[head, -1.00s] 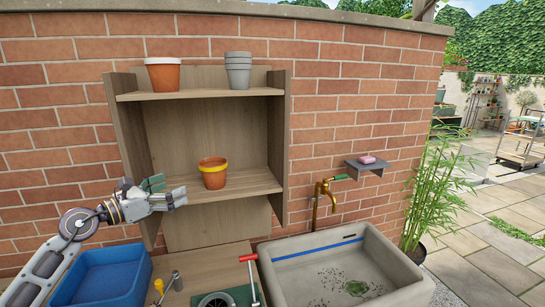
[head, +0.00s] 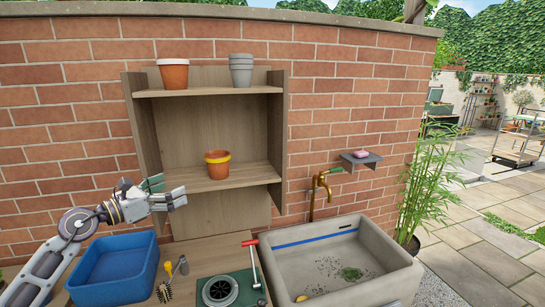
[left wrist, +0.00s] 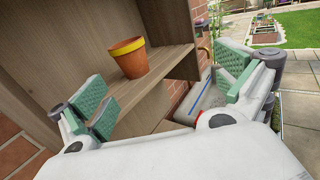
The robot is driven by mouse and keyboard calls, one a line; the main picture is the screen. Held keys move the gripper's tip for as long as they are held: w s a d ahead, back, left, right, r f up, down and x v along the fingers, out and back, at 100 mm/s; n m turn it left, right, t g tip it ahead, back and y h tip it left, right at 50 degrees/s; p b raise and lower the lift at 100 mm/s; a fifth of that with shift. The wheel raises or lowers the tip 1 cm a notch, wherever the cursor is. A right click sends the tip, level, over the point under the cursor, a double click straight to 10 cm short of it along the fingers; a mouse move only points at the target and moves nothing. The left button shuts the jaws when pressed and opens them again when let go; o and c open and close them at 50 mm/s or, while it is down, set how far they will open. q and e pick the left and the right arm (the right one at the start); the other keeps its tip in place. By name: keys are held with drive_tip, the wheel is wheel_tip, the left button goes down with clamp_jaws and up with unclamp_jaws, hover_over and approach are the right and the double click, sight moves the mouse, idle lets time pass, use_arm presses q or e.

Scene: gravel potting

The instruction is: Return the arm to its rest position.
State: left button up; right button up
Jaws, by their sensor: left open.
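My left gripper (head: 178,194) is raised at the left of the wooden shelf unit, above the blue tub, pointing right. It is open, with nothing between its green-padded fingers, which stand wide apart in the left wrist view (left wrist: 168,88). A terracotta pot with a yellow rim (head: 217,165) stands upright on the lower shelf, right of and apart from the gripper. The pot also shows between the fingers in the left wrist view (left wrist: 130,58), some way beyond them. My right gripper does not show.
The shelf unit (head: 137,135) holds a white-rimmed terracotta pot (head: 173,74) and stacked grey pots (head: 241,70) on top. Below are a blue tub (head: 118,272), small hand tools (head: 166,285), a green mat with a round dark opening (head: 232,285), a red-handled tool (head: 254,264) and a stone sink (head: 398,262) under a brass tap (head: 316,187).

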use_arm(q)
drive_tip(key=s+a+f+m+y, duration=0.1)
drive_tip(key=s+f+m+y, duration=0.35)
drive_tip(key=f+m, duration=0.55)
drive_tip(key=s+a+f+m+y, duration=0.25)
drive_tip(key=f+m+y, duration=0.3)
drive_tip(key=m, duration=0.75)
drive_tip(key=s+a+f+m+y, duration=0.1)
drive_tip(key=s+f+m+y, duration=0.5)
drive_tip(key=m, duration=0.6)
drive_tip(key=s+d+f+n+g+h, duration=0.2)
drive_tip(key=s+d+f+g, duration=0.35)
drive_tip(key=s+f, duration=0.35)
drive_tip(key=s+d+f+n+g+h, duration=0.3)
drive_tip(key=s+d+f+g, duration=0.3)
drive_tip(key=s, duration=0.4)
wheel_tip(320, 180, down, 34)
drive_tip(key=s, duration=0.3)
drive_tip(key=s+a+f, duration=0.2)
drive_tip(key=s+f, duration=0.8)
drive_tip(key=s, duration=0.1)
drive_tip(key=s+a+f+g, duration=0.1)
drive_tip(key=s+a+f, duration=0.1)
drive_tip(key=s+f, duration=0.8)
drive_tip(key=shift+s+a+f+m, duration=0.15)
drive_tip(key=shift+s+a+m, duration=0.15)
drive_tip(key=shift+s, duration=0.3)
